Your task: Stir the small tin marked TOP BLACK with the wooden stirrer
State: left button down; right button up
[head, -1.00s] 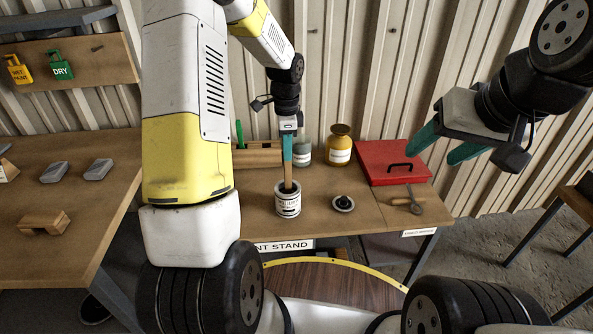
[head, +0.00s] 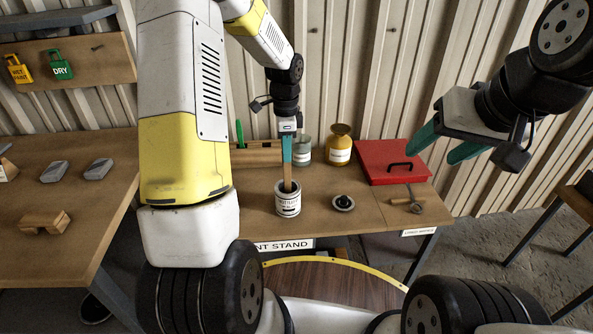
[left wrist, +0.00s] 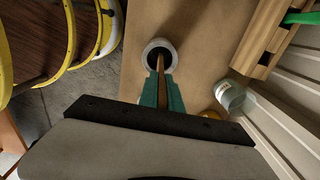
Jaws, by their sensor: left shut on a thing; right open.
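The small open tin (head: 288,204) stands upright on the paint stand; its label is too small to read for certain. It also shows in the left wrist view (left wrist: 147,58), with a dark inside. My left gripper (head: 287,150) is above the tin, shut on the wooden stirrer (head: 287,174). The stirrer points down, and its lower end is inside the tin, hidden by the rim. In the left wrist view the stirrer (left wrist: 160,64) runs from between the green fingers into the tin mouth. My right gripper (head: 447,145) is open and empty, in the air at the right.
A round lid (head: 343,202) lies right of the tin. Behind stand an amber jar (head: 339,147), a clear jar (head: 304,152) and a wooden rack (head: 257,155). A red case (head: 391,162) and a tool (head: 409,203) are at the right. A side table (head: 75,205) is left.

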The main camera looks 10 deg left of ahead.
dwell(0.3)
pick_arm(q)
jog(key=shift+r, duration=3.1)
jog(key=shift+r, duration=2.5)
